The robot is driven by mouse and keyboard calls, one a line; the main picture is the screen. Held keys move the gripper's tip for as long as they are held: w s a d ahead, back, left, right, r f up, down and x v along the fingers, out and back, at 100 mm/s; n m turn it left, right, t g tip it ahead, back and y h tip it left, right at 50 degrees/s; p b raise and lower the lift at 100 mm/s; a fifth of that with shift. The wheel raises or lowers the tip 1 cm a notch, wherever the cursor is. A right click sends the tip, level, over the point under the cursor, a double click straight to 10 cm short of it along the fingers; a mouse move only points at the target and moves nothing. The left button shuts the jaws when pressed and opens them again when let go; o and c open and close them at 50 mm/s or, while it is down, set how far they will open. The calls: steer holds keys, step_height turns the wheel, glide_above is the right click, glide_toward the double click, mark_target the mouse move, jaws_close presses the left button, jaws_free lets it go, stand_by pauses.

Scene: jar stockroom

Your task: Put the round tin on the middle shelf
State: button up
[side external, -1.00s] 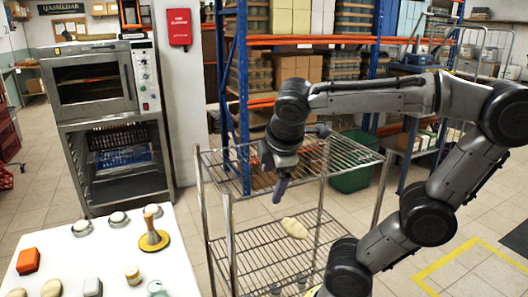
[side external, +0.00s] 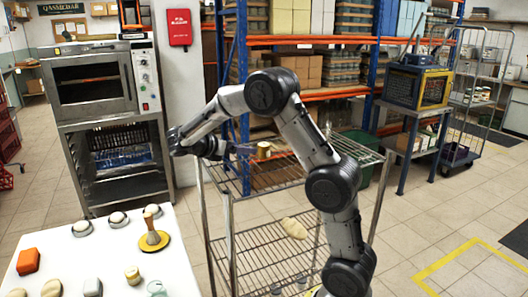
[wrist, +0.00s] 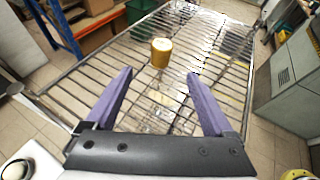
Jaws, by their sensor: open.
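The round tin (side external: 263,150), a gold cylinder with a lighter top, stands upright on the top wire shelf (side external: 285,172) of the metal rack. It also shows in the wrist view (wrist: 161,54), ahead of my fingertips and roughly centred between them. My gripper (side external: 243,150) is level with the top shelf, left of the tin. In the wrist view my gripper (wrist: 160,74) has its two purple fingers wide apart with nothing between them. The wire shelf below (side external: 250,262), apparently the middle one, carries a pale oval loaf-like thing (side external: 294,228).
A white table (side external: 185,268) at the lower left holds an orange block (side external: 28,261), a yellow-based wooden-handled thing (side external: 152,238) and several small items. Rack posts (side external: 205,215) stand around the shelves. The lower wire shelf has free room left of the loaf.

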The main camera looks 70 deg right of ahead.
mark_target(260, 147)
steer(key=x, duration=0.7)
steer(key=shift+s+d, duration=0.1)
steer(key=shift+d, duration=0.05)
steer(key=shift+x, duration=2.6)
steer(key=shift+r, duration=0.15)
jaws_close()
steer(key=shift+r, duration=0.1)
